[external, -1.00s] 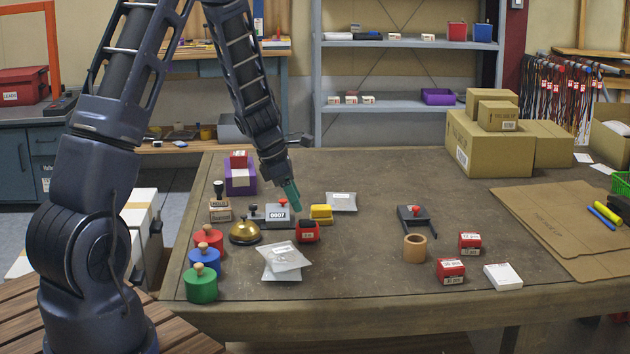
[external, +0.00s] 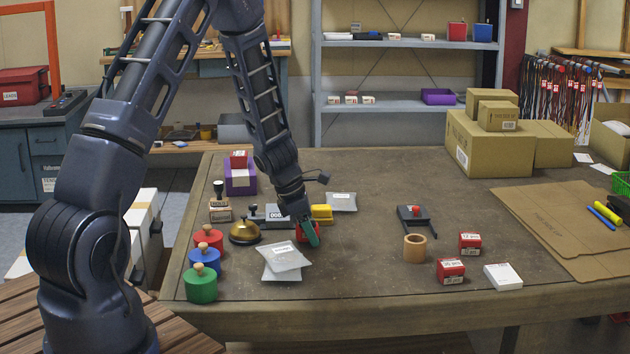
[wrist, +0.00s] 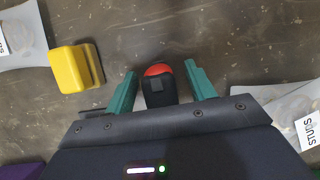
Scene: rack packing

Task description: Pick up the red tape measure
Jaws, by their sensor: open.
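The red tape measure (external: 302,233) lies on the table, mostly hidden behind my gripper in the external view. In the wrist view, the red and black tape measure (wrist: 158,86) sits between the two teal fingers. My gripper (external: 312,238) is low over it, and its fingers (wrist: 160,88) are open, one on each side. A gap shows between each finger and the tape measure. I cannot tell how far the fingertips are above the table.
A yellow block-like object (external: 322,213) lies just behind, left of the fingers in the wrist view. Plastic bags (external: 286,257) lie in front, and a brass bell (external: 244,232) stands to the left.

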